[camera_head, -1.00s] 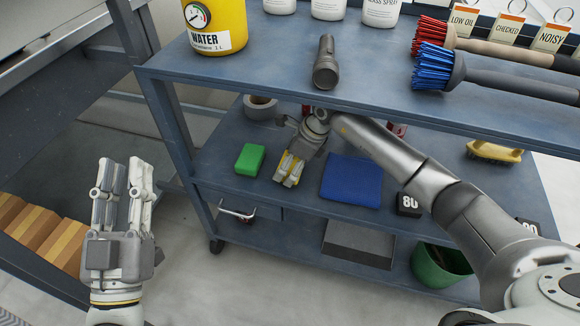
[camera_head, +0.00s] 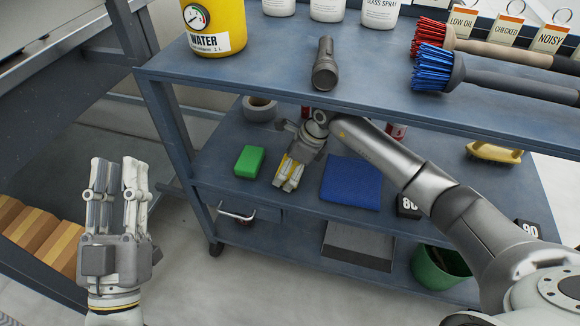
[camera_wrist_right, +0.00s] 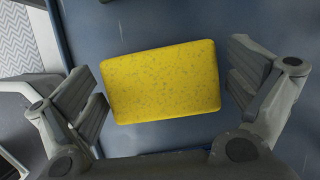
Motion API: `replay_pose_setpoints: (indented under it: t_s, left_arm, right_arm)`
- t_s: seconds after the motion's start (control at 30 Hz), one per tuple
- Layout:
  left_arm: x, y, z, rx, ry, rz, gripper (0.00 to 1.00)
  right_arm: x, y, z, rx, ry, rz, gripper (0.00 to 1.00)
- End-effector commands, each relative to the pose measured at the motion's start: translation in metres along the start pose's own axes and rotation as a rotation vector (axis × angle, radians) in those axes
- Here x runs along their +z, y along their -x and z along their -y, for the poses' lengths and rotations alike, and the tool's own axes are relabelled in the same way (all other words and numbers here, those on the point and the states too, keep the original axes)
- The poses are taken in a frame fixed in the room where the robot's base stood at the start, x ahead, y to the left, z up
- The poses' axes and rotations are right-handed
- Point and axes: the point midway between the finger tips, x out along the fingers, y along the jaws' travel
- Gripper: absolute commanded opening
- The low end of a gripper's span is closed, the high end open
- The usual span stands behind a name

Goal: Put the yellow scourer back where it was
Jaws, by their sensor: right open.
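The yellow scourer (camera_wrist_right: 160,82) lies flat on the blue-grey middle shelf, between the spread fingers of my right gripper (camera_wrist_right: 168,92) in the right wrist view. A gap shows on both sides of it, so the fingers do not touch it. In the head view my right gripper (camera_head: 289,176) reaches under the top shelf, and only a strip of the yellow scourer (camera_head: 284,168) shows beneath it. My left gripper (camera_head: 115,190) is open and empty, fingers up, left of the cart and away from the shelf.
On the middle shelf (camera_head: 222,182), a green scourer (camera_head: 249,162) lies just left of my right gripper and a blue cloth (camera_head: 351,182) to its right. A tape roll (camera_head: 259,108) stands behind. A yellow brush (camera_head: 494,152) lies far right. The top shelf (camera_head: 270,60) overhangs my right arm.

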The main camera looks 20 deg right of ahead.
Motion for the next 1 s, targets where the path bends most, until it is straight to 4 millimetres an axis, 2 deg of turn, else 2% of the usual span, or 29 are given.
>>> replay_pose_setpoints:
  t_s: [0.17,0.43,0.5,0.7,0.9,1.0]
  left_arm:
    - [0.002,-0.001,0.0,-0.001,0.0,0.019,0.28]
    - [0.042,0.006,0.007,-0.014,-0.009,0.253,0.28]
    - [0.054,0.01,0.008,-0.017,-0.011,0.32,0.28]
    - [0.082,0.025,0.013,-0.026,-0.016,0.491,0.28]
    - [0.099,0.038,0.015,-0.033,-0.018,0.603,0.28]
    - [0.104,0.042,0.016,-0.035,-0.018,0.634,0.28]
  right_arm:
    - [0.001,0.003,0.0,-0.001,0.0,0.0,1.0]
    - [0.0,0.037,0.001,-0.003,0.001,-0.001,1.0]
    - [-0.022,0.042,0.001,-0.002,-0.003,-0.006,1.0]
    - [-0.064,0.059,0.001,-0.002,-0.002,-0.006,1.0]
    - [-0.096,0.072,0.0,0.0,-0.001,-0.003,1.0]
    - [-0.104,0.076,0.0,0.0,-0.002,-0.002,1.0]
